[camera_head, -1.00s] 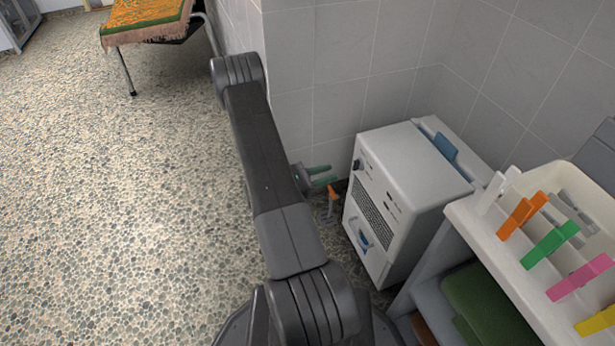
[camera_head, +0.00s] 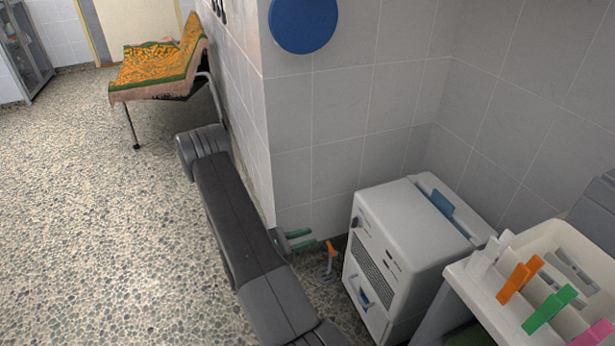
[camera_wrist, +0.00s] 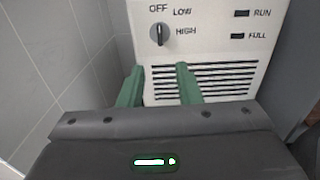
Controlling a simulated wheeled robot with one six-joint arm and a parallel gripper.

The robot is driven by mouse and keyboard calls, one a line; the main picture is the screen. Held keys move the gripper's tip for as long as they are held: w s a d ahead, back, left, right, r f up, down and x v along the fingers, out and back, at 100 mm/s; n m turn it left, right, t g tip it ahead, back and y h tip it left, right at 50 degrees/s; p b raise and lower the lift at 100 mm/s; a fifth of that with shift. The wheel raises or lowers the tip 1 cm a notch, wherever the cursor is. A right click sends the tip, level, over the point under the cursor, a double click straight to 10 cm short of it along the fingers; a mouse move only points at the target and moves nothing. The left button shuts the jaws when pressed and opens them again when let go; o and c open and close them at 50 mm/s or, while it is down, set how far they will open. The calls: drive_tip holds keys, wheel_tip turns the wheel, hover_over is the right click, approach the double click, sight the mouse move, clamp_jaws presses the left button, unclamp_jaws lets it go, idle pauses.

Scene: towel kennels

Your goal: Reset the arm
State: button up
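My gripper (camera_head: 306,240) has two green fingers and shows past my dark arm link in the head view, low by the tiled wall corner. In the wrist view, my gripper (camera_wrist: 158,76) has its fingers apart with nothing between them. Beyond the fingers is the front of a white machine (camera_wrist: 205,40), with a knob, a slatted grille and OFF, LOW, HIGH, RUN and FULL labels. In the head view, the same white machine (camera_head: 402,240) stands to the right of the gripper. I cannot tell the exact gap between them.
A white bin (camera_head: 540,246) with coloured clips stands at the right. A small orange-topped item (camera_head: 330,250) is between gripper and machine. A blue disc (camera_head: 304,22) is on the wall. A bed with a patterned towel (camera_head: 155,72) stands far left. The pebbled floor at left is clear.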

sight(352, 224)
drive_tip(key=shift+d, duration=0.1)
drive_tip(key=b+x, duration=0.3)
drive_tip(key=x, duration=1)
drive_tip(key=shift+w+d+r, duration=0.1)
drive_tip(key=shift+w+d, duration=0.1)
drive_tip(key=shift+d, duration=0.1)
drive_tip(key=shift+a, duration=0.1)
